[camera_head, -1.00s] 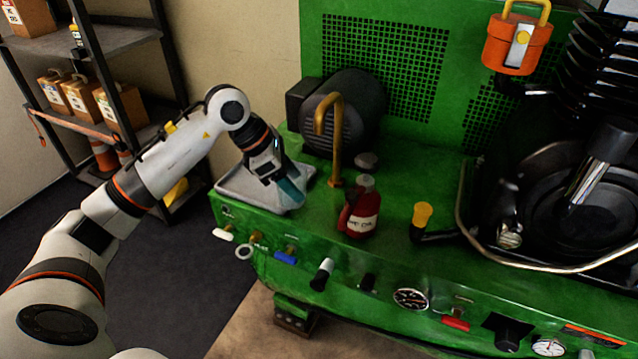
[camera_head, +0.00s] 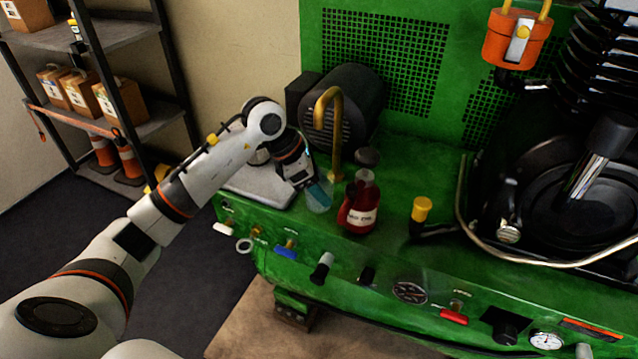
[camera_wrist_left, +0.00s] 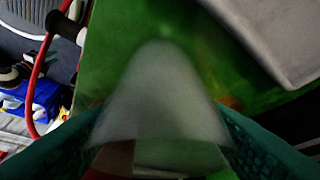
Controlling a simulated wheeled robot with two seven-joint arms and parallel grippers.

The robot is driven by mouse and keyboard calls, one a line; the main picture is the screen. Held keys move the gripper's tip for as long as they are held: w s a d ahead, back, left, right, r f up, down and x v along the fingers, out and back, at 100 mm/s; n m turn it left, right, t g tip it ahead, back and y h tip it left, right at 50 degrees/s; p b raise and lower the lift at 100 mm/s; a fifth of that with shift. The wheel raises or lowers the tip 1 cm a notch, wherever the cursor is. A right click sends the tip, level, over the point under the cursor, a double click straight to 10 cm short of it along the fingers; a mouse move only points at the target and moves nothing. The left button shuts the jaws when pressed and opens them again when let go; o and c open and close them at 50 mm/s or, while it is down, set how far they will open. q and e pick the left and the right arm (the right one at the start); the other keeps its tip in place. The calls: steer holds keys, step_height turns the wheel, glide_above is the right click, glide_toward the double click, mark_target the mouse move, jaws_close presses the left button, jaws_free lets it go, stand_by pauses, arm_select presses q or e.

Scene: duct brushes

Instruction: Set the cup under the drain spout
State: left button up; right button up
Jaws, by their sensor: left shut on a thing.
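My left gripper (camera_head: 308,186) is shut on a clear, bluish cup (camera_head: 319,200). In the left wrist view the cup (camera_wrist_left: 160,100) is a blurred, see-through shape between my teal fingers. In the head view the cup is just left of the red bottle and in front of the foot of the brass drain spout (camera_head: 337,120). The spout's hooked end bends down to the left, above the cup in the picture. Whether the cup touches the green top, and its exact depth under the spout, I cannot tell. My right gripper is not in view.
A red bottle (camera_head: 361,205) stands close right of the cup. A grey tray (camera_head: 258,187) lies left on the green machine top (camera_head: 395,180). A dark round motor (camera_head: 358,100) is behind the spout. A yellow-capped lever (camera_head: 421,212) stands farther right.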

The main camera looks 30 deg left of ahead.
arm_select(q)
steer(key=shift+f, duration=0.1)
steer(key=o, duration=0.8)
steer(key=shift+c, duration=0.2)
steer(key=shift+o, duration=1)
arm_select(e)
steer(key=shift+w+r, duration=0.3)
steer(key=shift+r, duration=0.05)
arm_select(q)
steer(key=v, duration=0.2)
steer(key=shift+a+r, duration=0.15)
steer(key=shift+r, duration=0.25)
steer(key=v, duration=0.9)
steer(key=shift+s+r+p, duration=0.15)
steer(key=shift+r+p, duration=0.05)
steer(key=shift+p, duration=0.25)
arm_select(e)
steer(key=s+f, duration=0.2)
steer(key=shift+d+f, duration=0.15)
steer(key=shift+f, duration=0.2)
